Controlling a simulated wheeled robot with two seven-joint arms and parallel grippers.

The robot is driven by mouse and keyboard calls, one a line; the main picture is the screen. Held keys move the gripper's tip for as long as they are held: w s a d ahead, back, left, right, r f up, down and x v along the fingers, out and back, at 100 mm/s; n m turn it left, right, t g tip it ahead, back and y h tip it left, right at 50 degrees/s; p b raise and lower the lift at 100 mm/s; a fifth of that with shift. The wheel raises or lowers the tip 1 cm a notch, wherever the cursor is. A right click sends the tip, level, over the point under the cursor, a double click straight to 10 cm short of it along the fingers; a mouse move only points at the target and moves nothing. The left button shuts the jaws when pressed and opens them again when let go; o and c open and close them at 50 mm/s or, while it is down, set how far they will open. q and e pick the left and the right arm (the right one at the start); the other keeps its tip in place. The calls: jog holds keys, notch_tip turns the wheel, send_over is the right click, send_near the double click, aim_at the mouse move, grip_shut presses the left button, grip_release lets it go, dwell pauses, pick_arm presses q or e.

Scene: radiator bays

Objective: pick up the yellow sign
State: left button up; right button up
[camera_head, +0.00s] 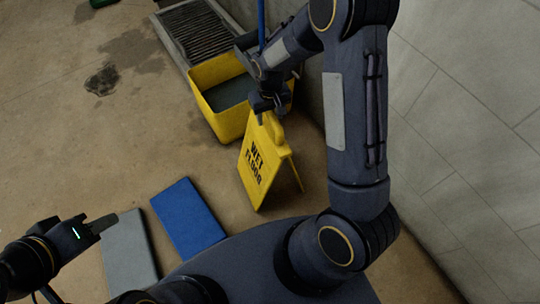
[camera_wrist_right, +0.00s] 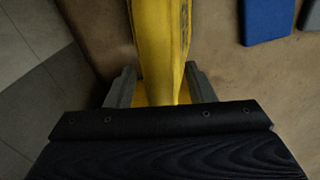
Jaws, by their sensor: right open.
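The yellow sign (camera_head: 262,163) stands upright as an A-frame on the floor, with black "WET FLOOR" lettering on its front panel. My right gripper (camera_head: 265,108) is at the sign's top edge, reaching down from above. In the right wrist view the sign (camera_wrist_right: 162,40) runs between the two fingers of my right gripper (camera_wrist_right: 160,78), which are open on either side of it. Its lower part is hidden there by the gripper body. My left gripper (camera_head: 102,223) is low at the left, away from the sign; its finger opening is not clear.
A yellow mop bucket (camera_head: 218,75) with dark water and a blue handle (camera_head: 261,22) stands just behind the sign. A floor grate (camera_head: 193,35) lies beyond it. A blue slab (camera_head: 188,218) and a grey slab (camera_head: 129,250) lie left of the sign. A wall (camera_head: 470,130) closes the right.

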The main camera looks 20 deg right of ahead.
jog(key=shift+f, duration=0.7)
jog(key=shift+c, duration=0.3)
grip_shut()
jog(key=shift+r, duration=0.1)
dwell(0.5)
